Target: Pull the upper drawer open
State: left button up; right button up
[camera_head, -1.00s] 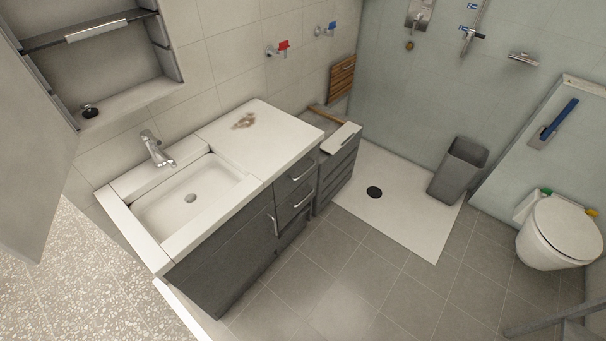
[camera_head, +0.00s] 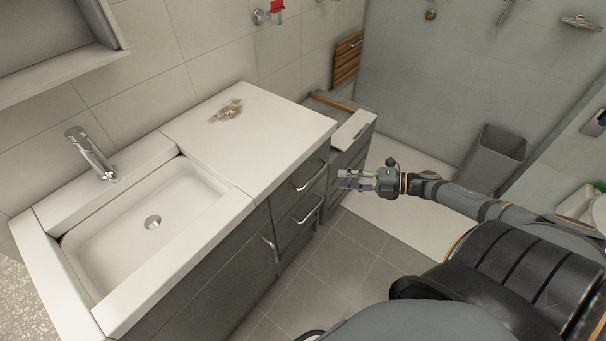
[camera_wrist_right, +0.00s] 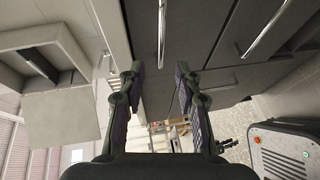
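The dark grey upper drawer (camera_head: 288,192) sits under the white countertop in the vanity's right part and is shut. Its curved metal handle (camera_head: 312,176) runs along its front; it also shows in the right wrist view (camera_wrist_right: 162,28), between the finger lines and beyond the tips. My right gripper (camera_head: 349,179) is open and empty, to the right of the handle and apart from it. In the right wrist view its two fingers (camera_wrist_right: 159,72) stand apart with nothing between them. My left gripper is not in view.
A lower drawer with its own handle (camera_head: 308,210) lies just below. The countertop (camera_head: 260,140) carries a brown stain, beside the sink (camera_head: 150,220). A smaller cabinet (camera_head: 352,132) stands right of the vanity, and a grey bin (camera_head: 492,158) farther right. Floor before the drawers is clear.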

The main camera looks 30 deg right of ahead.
aim_at(316, 176)
jog(key=b+x, duration=0.2)
jog(key=x, duration=0.3)
jog(key=b+x, duration=0.2)
jog(key=x, duration=0.3)
jog(key=shift+w+f, duration=0.25)
jog(key=shift+w, duration=0.15)
grip_shut()
